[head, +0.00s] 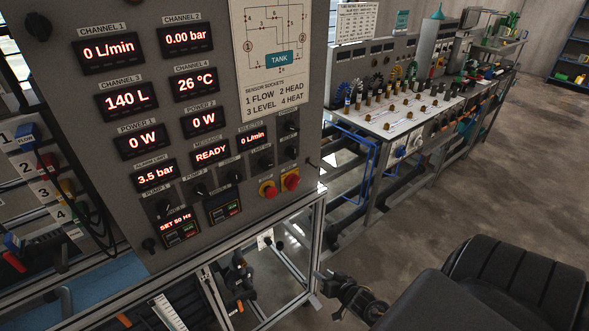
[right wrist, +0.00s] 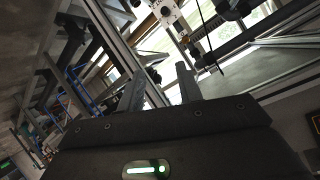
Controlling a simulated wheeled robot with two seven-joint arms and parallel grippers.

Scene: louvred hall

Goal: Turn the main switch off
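The grey control panel (head: 110,210) fills the left of the head view. Low on its right side are two red-and-yellow controls: a round red button on a yellow base (head: 268,188) and a red rotary-looking switch on a yellow plate (head: 290,180). The latter looks like the main switch; its label and exact handle angle are too small to read. The panel displays are lit. My right gripper (head: 318,287) is below and right of these controls, beside the metal frame, touching neither. In the right wrist view its two fingers (right wrist: 160,75) are apart with nothing between them. My left gripper is not seen.
An aluminium frame (head: 318,235) stands under the panel, with pipes and fittings inside it. A long bench (head: 400,118) with valves and hoses runs back to the right. A cable hangs down the panel's left side. The floor (head: 480,180) right of the frame is clear.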

